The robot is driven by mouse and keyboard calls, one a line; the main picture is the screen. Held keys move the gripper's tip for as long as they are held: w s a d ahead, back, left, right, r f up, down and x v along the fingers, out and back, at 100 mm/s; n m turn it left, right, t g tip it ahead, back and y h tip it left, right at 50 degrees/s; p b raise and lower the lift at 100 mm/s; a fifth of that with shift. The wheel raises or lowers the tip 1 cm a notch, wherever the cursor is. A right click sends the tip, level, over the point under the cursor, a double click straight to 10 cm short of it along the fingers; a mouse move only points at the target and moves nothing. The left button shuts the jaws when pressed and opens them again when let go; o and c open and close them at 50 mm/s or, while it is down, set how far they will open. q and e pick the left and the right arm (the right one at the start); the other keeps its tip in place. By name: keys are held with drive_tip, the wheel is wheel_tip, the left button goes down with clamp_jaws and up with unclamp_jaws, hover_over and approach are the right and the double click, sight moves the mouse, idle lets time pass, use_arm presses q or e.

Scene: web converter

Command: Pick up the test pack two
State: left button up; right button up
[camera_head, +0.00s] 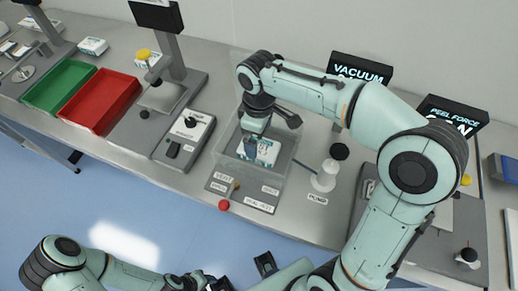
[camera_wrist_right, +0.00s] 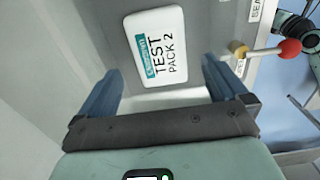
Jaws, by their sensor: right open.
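Test pack 2 (camera_head: 268,152) is a white packet with a teal stripe, lying inside a clear-walled vacuum chamber (camera_head: 287,160) on the bench. In the right wrist view the pack (camera_wrist_right: 172,40) lies ahead of the fingers with its printed label facing the camera. My right gripper (camera_head: 252,146) reaches down into the chamber over the pack's left part and hides some of it. Its two blue fingers (camera_wrist_right: 160,68) are spread apart with nothing between them. Whether they touch the pack cannot be told. My left gripper (camera_head: 195,283) is low at the bottom edge, its fingers unclear.
A red-knobbed lever (camera_head: 224,205) and label plates stand at the chamber's front. A white pump (camera_head: 325,176) is close on its right. Green (camera_head: 60,86) and red (camera_head: 101,100) trays lie to the left. The chamber walls surround my right gripper.

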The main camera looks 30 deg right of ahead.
sight(259, 147)
wheel_tip(259, 147, down, 6)
drive_tip(key=shift+f+b, duration=0.25)
drive_tip(key=shift+b, duration=0.05)
drive_tip(key=shift+c, duration=0.3)
drive_tip(key=c, duration=0.9)
